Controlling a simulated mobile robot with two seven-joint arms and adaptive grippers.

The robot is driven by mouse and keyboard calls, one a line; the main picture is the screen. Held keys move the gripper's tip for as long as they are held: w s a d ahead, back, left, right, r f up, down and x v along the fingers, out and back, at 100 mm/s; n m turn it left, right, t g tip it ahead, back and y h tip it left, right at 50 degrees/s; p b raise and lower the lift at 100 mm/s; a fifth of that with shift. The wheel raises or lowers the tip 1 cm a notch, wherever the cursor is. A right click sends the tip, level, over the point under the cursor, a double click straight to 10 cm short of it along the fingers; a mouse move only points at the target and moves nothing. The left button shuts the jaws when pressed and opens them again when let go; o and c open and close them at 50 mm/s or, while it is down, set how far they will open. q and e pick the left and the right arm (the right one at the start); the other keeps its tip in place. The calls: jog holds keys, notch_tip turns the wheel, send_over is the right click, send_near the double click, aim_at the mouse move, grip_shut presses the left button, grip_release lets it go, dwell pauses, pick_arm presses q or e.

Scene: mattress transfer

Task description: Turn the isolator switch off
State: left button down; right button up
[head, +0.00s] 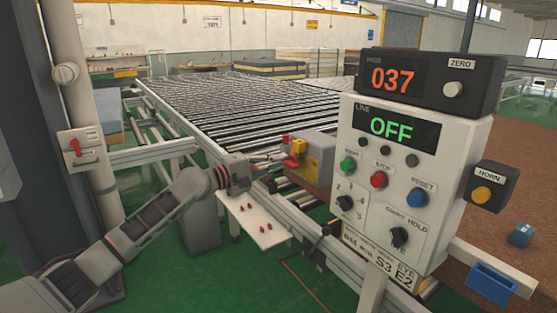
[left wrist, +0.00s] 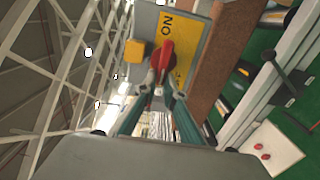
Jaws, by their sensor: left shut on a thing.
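The isolator switch is a grey box (head: 318,150) at the conveyor's side, with a yellow plate and a red handle (head: 291,163). In the left wrist view the red handle (left wrist: 166,55) stands out in front of the yellow plate (left wrist: 192,40), which bears the word ON. My left gripper (head: 277,161) reaches the switch from the left. In the left wrist view its fingertips (left wrist: 158,86) are closed on the near end of the handle. My right gripper is in neither view.
A control panel (head: 378,215) reading 037 and OFF stands close at the right. A roller conveyor (head: 235,105) stretches away behind the switch. A small white shelf (head: 255,225) with red pieces lies below my gripper. Another red-handled box (head: 78,160) is on the left column.

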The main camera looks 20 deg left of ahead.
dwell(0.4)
pick_arm(q)
jog(key=c, duration=2.1)
grip_release()
jog(key=shift+c, duration=0.2)
jog(key=shift+a, duration=0.1)
jog(key=v, duration=1.2)
